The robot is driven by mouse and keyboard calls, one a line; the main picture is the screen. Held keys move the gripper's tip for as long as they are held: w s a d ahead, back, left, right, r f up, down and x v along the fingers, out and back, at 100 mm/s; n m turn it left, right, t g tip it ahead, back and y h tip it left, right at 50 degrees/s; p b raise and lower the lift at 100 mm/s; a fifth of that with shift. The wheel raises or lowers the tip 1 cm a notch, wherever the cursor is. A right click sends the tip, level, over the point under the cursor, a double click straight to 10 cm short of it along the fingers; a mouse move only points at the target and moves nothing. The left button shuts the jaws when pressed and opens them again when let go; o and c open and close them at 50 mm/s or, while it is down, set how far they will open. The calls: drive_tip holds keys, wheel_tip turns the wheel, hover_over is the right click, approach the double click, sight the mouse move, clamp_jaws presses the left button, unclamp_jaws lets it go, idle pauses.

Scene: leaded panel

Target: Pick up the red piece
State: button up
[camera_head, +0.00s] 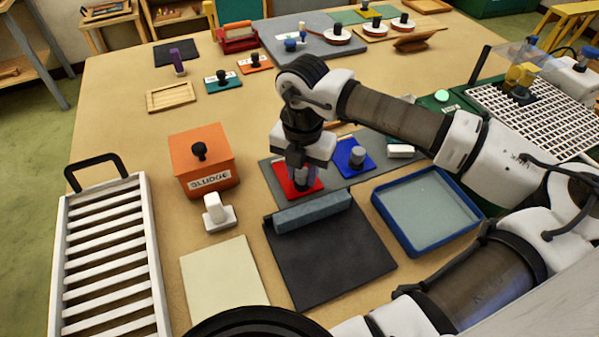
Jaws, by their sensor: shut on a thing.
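The red piece (285,190) is a flat red plate on the grey mat (271,172) near the table's middle. My gripper (299,184) points down over it and is shut on it, seemingly at a knob in its middle. The fingers and arm cover part of the piece. I cannot tell whether the piece touches the mat or is slightly raised. A blue piece (342,162) with a grey knob lies just right of it on the same mat.
An orange box (208,165) with a black knob stands to the left. A grey bar (312,212) lies on the black mat (335,260) in front. A blue-rimmed tray (410,247) is at right, a white slatted rack (105,260) at far left.

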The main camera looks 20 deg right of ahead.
wheel_tip(320, 180, up, 20)
drive_tip(key=p, duration=0.7)
